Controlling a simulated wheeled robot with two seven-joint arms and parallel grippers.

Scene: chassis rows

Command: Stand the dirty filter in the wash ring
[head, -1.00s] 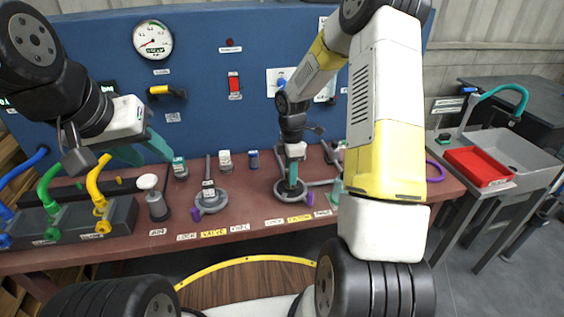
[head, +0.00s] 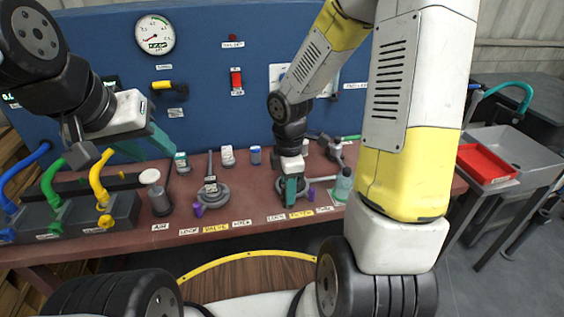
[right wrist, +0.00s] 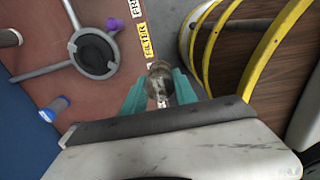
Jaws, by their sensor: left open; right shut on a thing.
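The dirty filter (right wrist: 159,82), a short, murky brownish cylinder, is between the teal fingertips of my right gripper (right wrist: 161,96) in the right wrist view. In the head view this gripper (head: 290,190) points down over the bench front, beside the FILTER label, and hides the filter. My right gripper is shut on the filter. A grey ring fitting (right wrist: 95,52) with a dark round centre and long arms lies beside it; I cannot tell whether it is the wash ring. My left gripper (head: 143,146) is open and empty above the bench's left part.
Yellow, green and blue hoses stand at the left. A grey sink (head: 515,150) with a red tray (head: 485,163) is at the far right.

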